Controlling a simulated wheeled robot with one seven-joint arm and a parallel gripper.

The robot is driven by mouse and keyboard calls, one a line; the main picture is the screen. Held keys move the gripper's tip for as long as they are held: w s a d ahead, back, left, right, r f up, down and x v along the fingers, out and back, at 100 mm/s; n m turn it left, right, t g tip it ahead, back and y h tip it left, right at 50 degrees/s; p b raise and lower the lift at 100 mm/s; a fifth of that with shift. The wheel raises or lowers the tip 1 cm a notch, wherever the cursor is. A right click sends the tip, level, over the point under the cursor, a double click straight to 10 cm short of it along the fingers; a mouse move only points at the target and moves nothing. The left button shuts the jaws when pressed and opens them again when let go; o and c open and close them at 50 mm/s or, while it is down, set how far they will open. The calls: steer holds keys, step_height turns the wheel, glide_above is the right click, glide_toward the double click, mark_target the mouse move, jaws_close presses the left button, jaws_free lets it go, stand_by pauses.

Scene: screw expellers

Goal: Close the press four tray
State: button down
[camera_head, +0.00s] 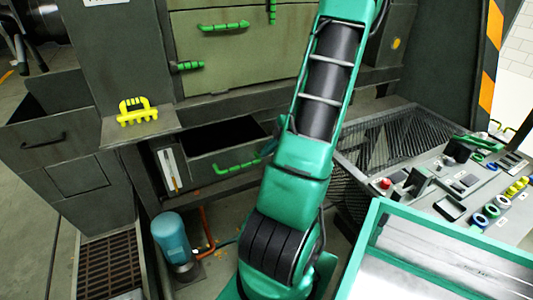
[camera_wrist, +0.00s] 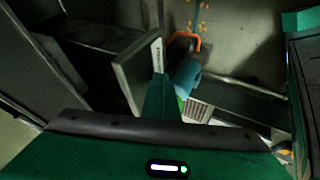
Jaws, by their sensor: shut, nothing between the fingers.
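The likely press four tray (camera_head: 222,135) is a dark, open-topped drawer low under the press, left of centre in the head view. It stands out from the press, with its dark inside showing. Its front has a green handle (camera_head: 237,167). My arm covers the space to the right of the tray. In the wrist view my gripper (camera_wrist: 160,98) appears as a green piece over the dark-edged green housing. It is shut and empty. I cannot tell whether it touches the tray.
A blue motor (camera_head: 171,238) with an orange pipe (camera_head: 206,228) stands on the floor below the tray. A grey bin (camera_head: 52,138) is at left. A yellow comb-like piece (camera_head: 137,112) sits on a ledge. A control panel (camera_head: 470,185) fills the right.

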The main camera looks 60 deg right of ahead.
steer(key=shift+d, duration=0.15)
glide_above(249, 140)
steer(key=shift+w+d, duration=0.1)
steer(key=shift+d, duration=0.1)
stand_by(0.3)
stand_by(0.4)
